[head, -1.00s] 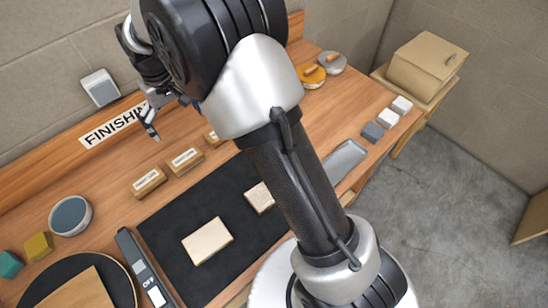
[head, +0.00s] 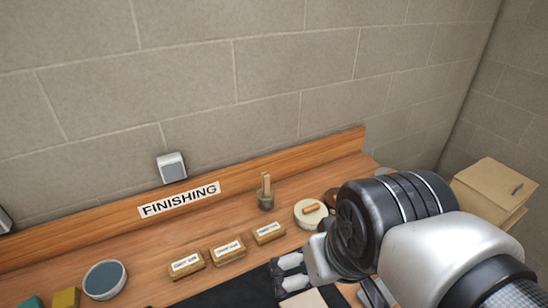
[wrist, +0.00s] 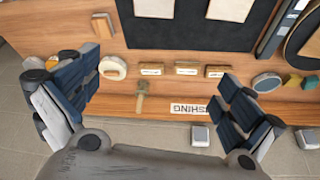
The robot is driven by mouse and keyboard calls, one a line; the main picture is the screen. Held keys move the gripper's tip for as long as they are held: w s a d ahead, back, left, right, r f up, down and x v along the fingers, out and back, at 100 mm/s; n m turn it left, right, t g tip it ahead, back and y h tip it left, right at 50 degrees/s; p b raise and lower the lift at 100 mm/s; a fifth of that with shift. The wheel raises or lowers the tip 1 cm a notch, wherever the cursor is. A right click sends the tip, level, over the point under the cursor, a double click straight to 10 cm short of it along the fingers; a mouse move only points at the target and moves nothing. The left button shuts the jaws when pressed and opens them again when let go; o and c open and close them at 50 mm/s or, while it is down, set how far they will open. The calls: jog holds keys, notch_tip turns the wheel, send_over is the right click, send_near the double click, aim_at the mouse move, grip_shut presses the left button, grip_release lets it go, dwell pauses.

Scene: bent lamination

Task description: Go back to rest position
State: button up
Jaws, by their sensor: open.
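My gripper (head: 284,275) is open and empty in the head view, above the bench near the black mat's back edge. In the wrist view its two fingers (wrist: 155,105) stand wide apart, with bench and wall strip showing between them. The wooden bench (head: 150,287) has a FINISHING sign (head: 180,199) on its back board. My arm fills the lower right of the head view and hides that part of the bench.
Several labelled blocks (head: 227,251) stand in a row on the bench. A round bowl (head: 105,279) is at left, a pale round dish (head: 309,213) near my arm. A cardboard box (head: 492,188) stands at right.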

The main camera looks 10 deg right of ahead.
jog(key=s, duration=0.1)
jog(key=s+f, duration=0.1)
jog(key=shift+s+d, duration=0.25)
jog(key=shift+s, duration=0.1)
notch_tip(320, 180, down, 4)
jog(key=b, duration=0.4)
jog(key=shift+f, duration=0.15)
dwell(0.5)
